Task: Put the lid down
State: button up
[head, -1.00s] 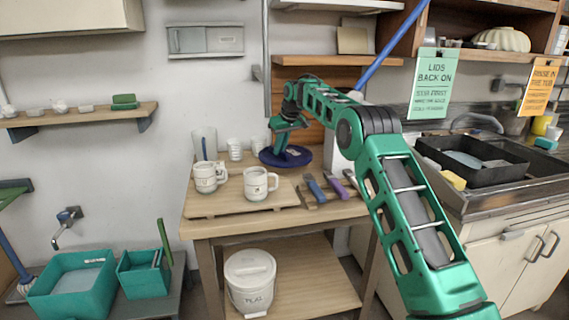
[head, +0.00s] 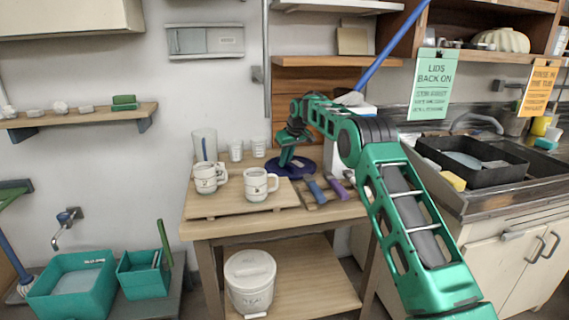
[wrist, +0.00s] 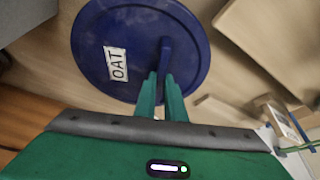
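The lid (head: 307,166) is a round dark blue disc at the back right of the wooden table (head: 215,227), beyond the mugs. In the wrist view the lid (wrist: 195,30) has a white label reading OAT and a raised bar handle (wrist: 165,55). My gripper (head: 287,163) is over the lid. In the wrist view the green fingers of my gripper (wrist: 161,76) are close together with the end of the handle between them. The lid looks level and close to the tabletop; I cannot tell whether it touches it.
Two white mugs (head: 208,178) (head: 257,186) stand on a board left of the lid. Tools with blue and purple handles (head: 317,191) (head: 337,188) lie in front of it. A lidded white bucket (head: 250,290) is on the lower shelf.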

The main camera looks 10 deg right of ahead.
jog(key=o, duration=0.4)
jog(key=shift+r, duration=0.1)
jog(key=v, duration=1.2)
